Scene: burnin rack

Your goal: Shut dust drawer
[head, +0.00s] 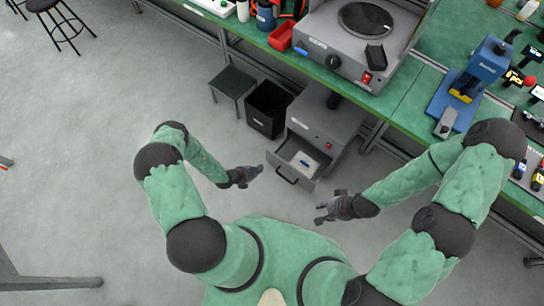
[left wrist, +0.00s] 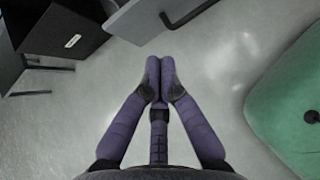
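The dust drawer (head: 294,170) is pulled out of the front of a grey cabinet (head: 322,122) under the bench. A white item with a blue part lies inside the drawer. Its dark handle (head: 286,179) is on the front panel and also shows at the top of the left wrist view (left wrist: 188,16). My left gripper (head: 256,171) is left of the drawer, apart from it. In the left wrist view its fingertips (left wrist: 159,66) are together with nothing between them. My right gripper (head: 321,209) is in front and right of the drawer, fingers spread and empty.
A black bin (head: 267,109) stands left of the cabinet, beside a dark stool (head: 232,82). The green bench (head: 405,95) above carries a grey machine (head: 345,50) and a blue press (head: 470,80). The floor in front of the drawer is clear.

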